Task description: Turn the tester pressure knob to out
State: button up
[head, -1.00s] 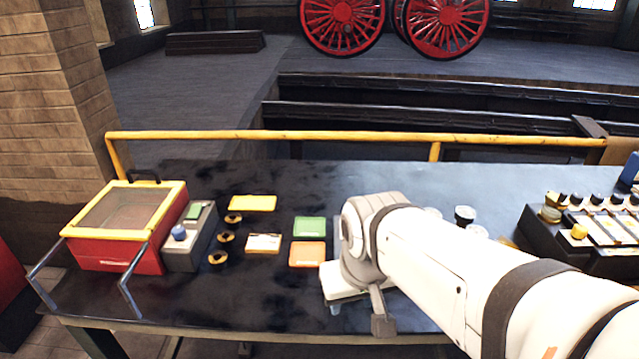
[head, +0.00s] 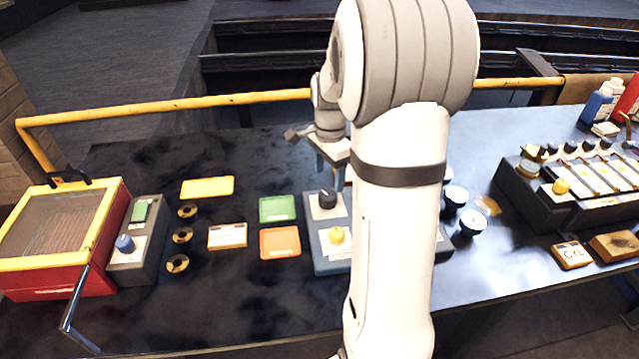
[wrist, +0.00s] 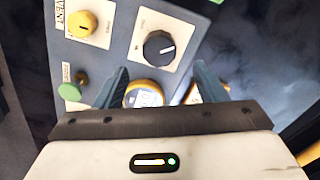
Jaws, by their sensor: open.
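The tester is a blue-grey box (head: 316,262) on the bench, partly hidden behind my arm in the head view. It carries a black knob (head: 327,197) and a yellow knob (head: 336,235) on white plates. In the wrist view the black knob (wrist: 159,47) has a white pointer line slanting to the upper right; its plate lettering is too blurred to read. The yellow knob (wrist: 82,24) is at upper left, and a round yellow-rimmed gauge (wrist: 145,97) shows between the fingers. My gripper (wrist: 160,74) is open and empty, above the tester, its fingertips just short of the black knob in the picture.
A green knob (wrist: 70,91) sits on the tester's left in the wrist view. Green (head: 278,209) and orange (head: 280,242) trays lie left of the tester. Round gauges (head: 473,223) stand to the right. A yellow rail (head: 200,102) runs along the bench's back.

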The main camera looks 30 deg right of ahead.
aim_at(328, 194)
notch_tip(328, 194, down, 7)
dwell(0.3)
jog(key=shift+c, duration=0.4)
jog(key=c, duration=0.9)
